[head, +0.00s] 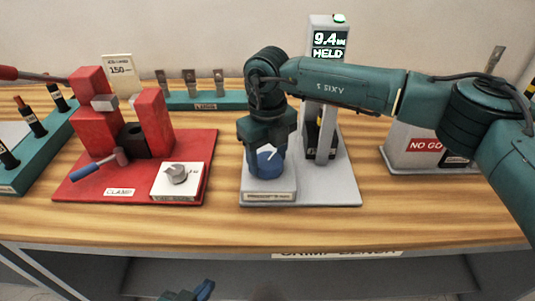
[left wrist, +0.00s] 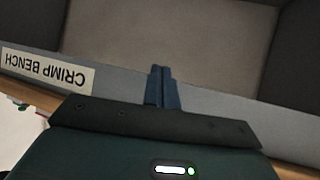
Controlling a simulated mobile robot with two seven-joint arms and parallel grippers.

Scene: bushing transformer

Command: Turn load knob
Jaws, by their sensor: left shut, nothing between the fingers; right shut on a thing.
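The load knob (head: 267,165) is a round blue knob on a light block at the front of the grey press base (head: 335,185). My right gripper (head: 267,152) points down over it and is shut on it; the fingers partly hide the knob. The display (head: 330,44) on the press column reads 9.4 kN HELD, and a green light shows on top. My left gripper (head: 205,290) is low in front of the bench, away from everything. In the left wrist view its blue fingertips (left wrist: 160,72) are together and empty.
A red clamp fixture (head: 190,140) with a grey knob (head: 177,173) stands to the left. A NO GO bin (head: 412,150) stands to the right, behind my right arm. A teal rack (head: 205,101) lies at the back. The front bench strip is clear.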

